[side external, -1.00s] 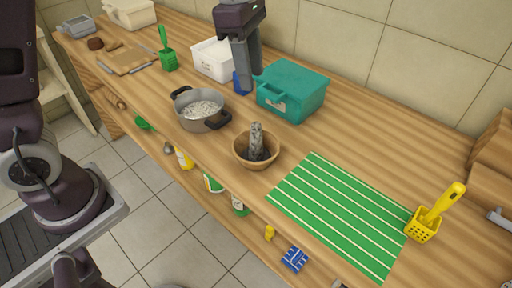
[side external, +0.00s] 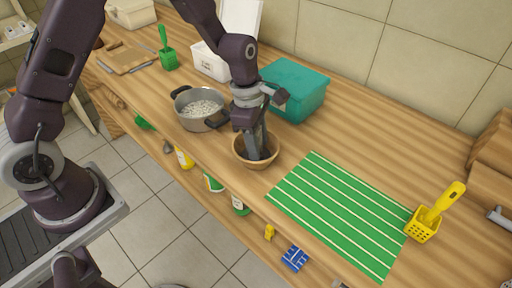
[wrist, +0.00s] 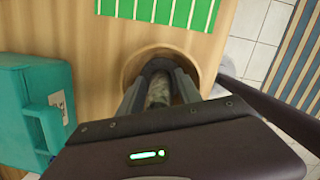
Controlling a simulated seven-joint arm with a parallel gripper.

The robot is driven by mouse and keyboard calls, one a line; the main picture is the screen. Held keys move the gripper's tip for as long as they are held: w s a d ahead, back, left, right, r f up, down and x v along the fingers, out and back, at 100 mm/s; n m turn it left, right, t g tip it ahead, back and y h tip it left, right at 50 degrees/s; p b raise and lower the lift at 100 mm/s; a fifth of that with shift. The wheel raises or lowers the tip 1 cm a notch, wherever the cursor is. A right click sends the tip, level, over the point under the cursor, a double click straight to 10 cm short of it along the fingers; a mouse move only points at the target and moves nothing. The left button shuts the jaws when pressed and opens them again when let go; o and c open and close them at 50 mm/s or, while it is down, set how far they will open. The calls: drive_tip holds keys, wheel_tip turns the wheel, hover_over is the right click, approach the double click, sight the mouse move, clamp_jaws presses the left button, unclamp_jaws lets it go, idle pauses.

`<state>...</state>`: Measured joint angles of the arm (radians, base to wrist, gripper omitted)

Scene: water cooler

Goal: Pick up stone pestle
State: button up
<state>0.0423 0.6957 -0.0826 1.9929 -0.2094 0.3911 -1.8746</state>
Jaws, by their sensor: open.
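The stone pestle (wrist: 158,92) is grey and speckled and stands in a round wooden bowl (side external: 270,159). In the side view my gripper hides the pestle. My gripper (side external: 256,155) points down into the bowl with its fingers inside the rim. In the wrist view the open fingers of my gripper (wrist: 158,76) lie on both sides of the pestle. I cannot tell whether they touch it. The bowl's rim also shows in the wrist view (wrist: 129,68).
A metal pot (side external: 194,122) with pale contents stands left of the bowl. A teal box (side external: 303,92) stands behind it. A green striped mat (side external: 340,213) lies to the right, with a yellow holder (side external: 422,226) beyond it. The counter's front edge is close to the bowl.

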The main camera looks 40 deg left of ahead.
drive_tip(key=shift+c, duration=0.4)
clamp_jaws()
wheel_tip(320, 180, up, 12)
drive_tip(key=shift+f, duration=5.7)
